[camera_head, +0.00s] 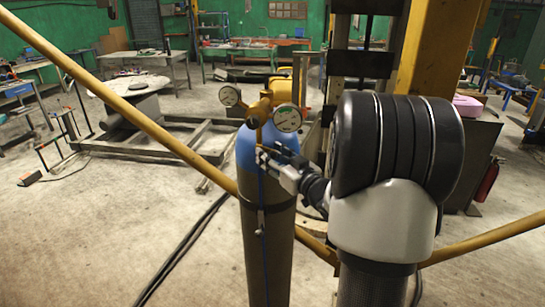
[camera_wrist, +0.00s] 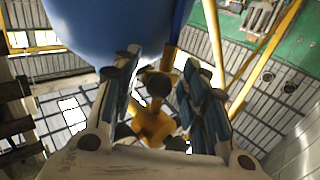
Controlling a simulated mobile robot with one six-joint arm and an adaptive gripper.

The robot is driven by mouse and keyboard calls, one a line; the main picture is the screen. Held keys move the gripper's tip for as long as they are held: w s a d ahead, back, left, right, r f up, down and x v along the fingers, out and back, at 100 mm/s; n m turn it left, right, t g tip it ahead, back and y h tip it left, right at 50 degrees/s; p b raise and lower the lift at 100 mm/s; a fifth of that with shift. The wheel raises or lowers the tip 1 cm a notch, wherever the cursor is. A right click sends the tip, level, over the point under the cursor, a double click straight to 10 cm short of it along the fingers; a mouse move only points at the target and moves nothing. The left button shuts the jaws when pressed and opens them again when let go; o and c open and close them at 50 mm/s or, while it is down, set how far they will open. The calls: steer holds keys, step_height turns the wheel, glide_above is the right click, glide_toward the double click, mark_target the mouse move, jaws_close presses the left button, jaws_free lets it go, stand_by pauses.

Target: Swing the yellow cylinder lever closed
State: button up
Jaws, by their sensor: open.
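The gas cylinder, with a blue top (camera_head: 247,150) and a grey-brown body, stands upright in the middle of the head view. Yellow valve and regulator parts (camera_head: 262,108) with two round gauges sit on top of it. I cannot pick out the lever for certain in the head view. My gripper (camera_head: 272,156) is in front of the blue shoulder, below the right gauge. In the wrist view its two fingers (camera_wrist: 160,72) are apart. A yellow fitting (camera_wrist: 155,125) with a dark round end shows between them, and the blue cylinder (camera_wrist: 120,25) fills the top. Contact cannot be told.
A yellow rail (camera_head: 120,95) slopes behind the cylinder, and a yellow column (camera_head: 428,48) stands at the right. A dark hose (camera_head: 185,248) lies on the floor. A low metal frame (camera_head: 150,150) and workbenches (camera_head: 145,57) are further back. The floor at lower left is mostly clear.

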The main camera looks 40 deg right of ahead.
steer(key=shift+c, duration=0.4)
steer(key=shift+f, duration=0.1)
steer(key=c, duration=0.9)
steer(key=shift+o, duration=0.2)
steer(key=r+n+g+p, duration=0.1)
steer(key=p, duration=0.1)
steer(key=shift+r+p, duration=0.15)
steer(key=shift+p, duration=0.15)
steer(key=shift+r+n+g+p, duration=0.15)
steer(key=shift+n+g+p, duration=0.35)
steer(key=shift+p, duration=0.3)
steer(key=shift+s, duration=0.1)
steer(key=shift+f, duration=0.2)
steer(key=o, duration=0.9)
steer(key=shift+a, duration=0.1)
steer(key=shift+o, duration=0.2)
steer(key=shift+r+g, duration=0.1)
steer(key=shift+g, duration=0.2)
